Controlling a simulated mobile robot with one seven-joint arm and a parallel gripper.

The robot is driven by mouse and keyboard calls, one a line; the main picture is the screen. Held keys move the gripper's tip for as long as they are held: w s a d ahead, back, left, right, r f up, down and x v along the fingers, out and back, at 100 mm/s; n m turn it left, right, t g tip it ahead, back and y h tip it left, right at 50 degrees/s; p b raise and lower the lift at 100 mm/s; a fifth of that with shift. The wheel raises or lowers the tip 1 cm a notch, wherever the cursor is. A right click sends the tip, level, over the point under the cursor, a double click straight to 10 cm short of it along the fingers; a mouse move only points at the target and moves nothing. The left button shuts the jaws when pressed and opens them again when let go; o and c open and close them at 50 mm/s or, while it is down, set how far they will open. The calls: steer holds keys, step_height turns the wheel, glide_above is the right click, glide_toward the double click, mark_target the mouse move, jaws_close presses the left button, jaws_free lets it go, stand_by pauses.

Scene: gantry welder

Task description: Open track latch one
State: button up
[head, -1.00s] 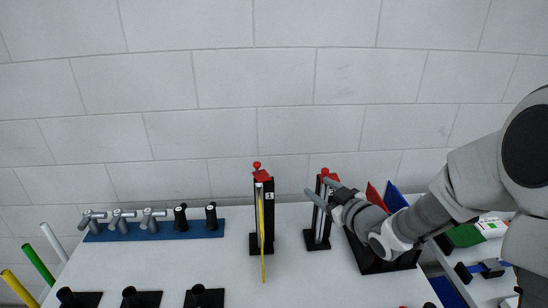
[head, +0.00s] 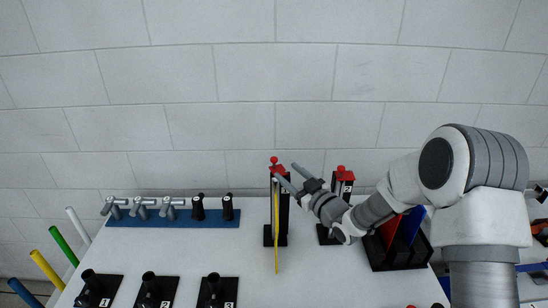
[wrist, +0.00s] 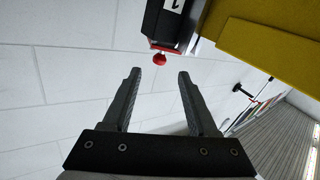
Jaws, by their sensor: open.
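Track one is a black upright post (head: 269,207) on a black base, with a red latch (head: 278,169) and a red knob (head: 274,160) at its top. A yellow strip (head: 277,240) runs down its front. In the wrist view its end with the label 1 (wrist: 174,6) shows at the top, and the red knob (wrist: 159,59) shows just beyond the gap between my fingertips. My gripper (head: 288,173) is open and empty, its fingers close to the top right of track one; contact cannot be told. In the wrist view my gripper (wrist: 158,74) shows both fingers apart.
Track two (head: 343,182), with its own red top, stands just right, partly behind my arm. A black rack (head: 400,258) with red and blue plates is farther right. A blue holder strip (head: 160,221) with several pegs lies left. Numbered black stands (head: 217,290) are in front. The wall is behind.

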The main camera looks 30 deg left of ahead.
mark_target(276, 162)
steer(key=p+x, duration=0.1)
steer(key=x, duration=0.7)
steer(key=shift+w+a, duration=0.1)
steer(key=shift+a, duration=0.05)
jaws_close()
